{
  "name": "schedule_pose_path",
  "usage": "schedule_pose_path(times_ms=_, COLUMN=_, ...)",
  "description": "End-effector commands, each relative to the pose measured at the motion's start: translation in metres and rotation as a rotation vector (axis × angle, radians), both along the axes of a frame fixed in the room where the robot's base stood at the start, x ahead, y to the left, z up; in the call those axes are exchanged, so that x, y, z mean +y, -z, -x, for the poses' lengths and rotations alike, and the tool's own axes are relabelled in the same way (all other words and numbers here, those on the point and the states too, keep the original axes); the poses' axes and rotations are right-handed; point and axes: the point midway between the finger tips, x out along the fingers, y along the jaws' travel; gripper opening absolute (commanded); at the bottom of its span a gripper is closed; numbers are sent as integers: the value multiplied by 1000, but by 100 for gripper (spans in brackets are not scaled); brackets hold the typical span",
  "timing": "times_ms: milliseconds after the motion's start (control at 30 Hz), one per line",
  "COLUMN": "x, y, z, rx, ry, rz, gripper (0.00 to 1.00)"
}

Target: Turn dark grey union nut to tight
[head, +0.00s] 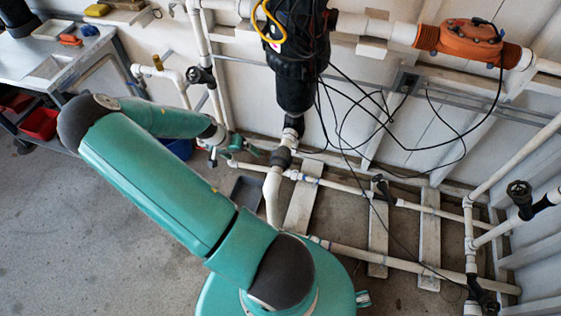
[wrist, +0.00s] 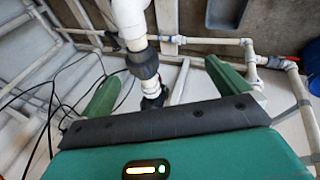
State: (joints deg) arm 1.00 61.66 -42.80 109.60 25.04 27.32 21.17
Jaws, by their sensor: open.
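The dark grey union nut (wrist: 143,65) sits on the white pipe in the wrist view, in the gap between my fingers as pictured. In the head view, a dark grey nut (head: 281,157) shows on the white pipe below the black vessel. My gripper (wrist: 163,72) is open, with one green finger on each side of the pipe line and nothing held. In the head view my gripper (head: 250,151) is small and left of the nut, apart from it. The wrist view does not show how far the fingertips are from the nut in depth.
The black vessel (head: 297,70) hangs above the pipe, with loose black cables (head: 390,135) to its right. White pipes with dark valves (head: 380,188) run along the wall. A metal workbench (head: 62,60) stands at the left. Open concrete floor (head: 60,220) lies at the left.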

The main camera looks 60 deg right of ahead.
Motion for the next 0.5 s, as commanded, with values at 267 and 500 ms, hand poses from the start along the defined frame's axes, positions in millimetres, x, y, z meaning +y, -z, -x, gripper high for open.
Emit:
schedule_pose_path(times_ms=267, x=-55, y=36, z=41, rx=95, ry=37, rz=152, gripper=100)
schedule_pose_path(times_ms=500, x=-68, y=49, z=51, rx=102, ry=40, rz=168, gripper=100)
